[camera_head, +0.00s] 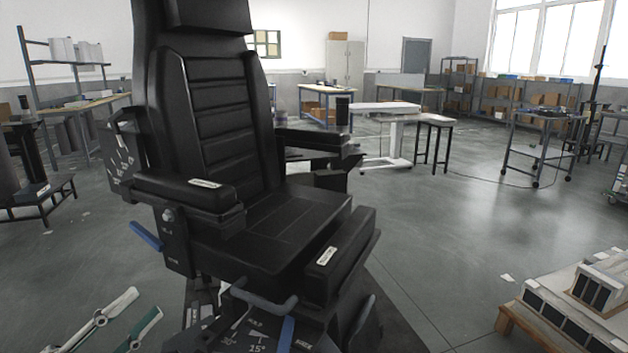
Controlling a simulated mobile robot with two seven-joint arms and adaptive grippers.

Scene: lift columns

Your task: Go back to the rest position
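My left gripper (147,303) shows at the bottom left edge of the head view, as two light, partly green fingers pointing up and to the right. The fingers stand apart with bare floor between them, and I see nothing held. The rest of that arm is cut off by the frame. My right gripper is not in view. A large black seat (210,110) with armrests and blue levers stands close in front, to the right of my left gripper.
A wooden pallet (511,318) with pale, dark-panelled blocks lies at the bottom right. A white table (385,108), a dark stool (434,122) and a wheeled cart (541,138) stand farther back. Shelves (495,98) line the back wall. The grey floor right of the seat is mostly clear.

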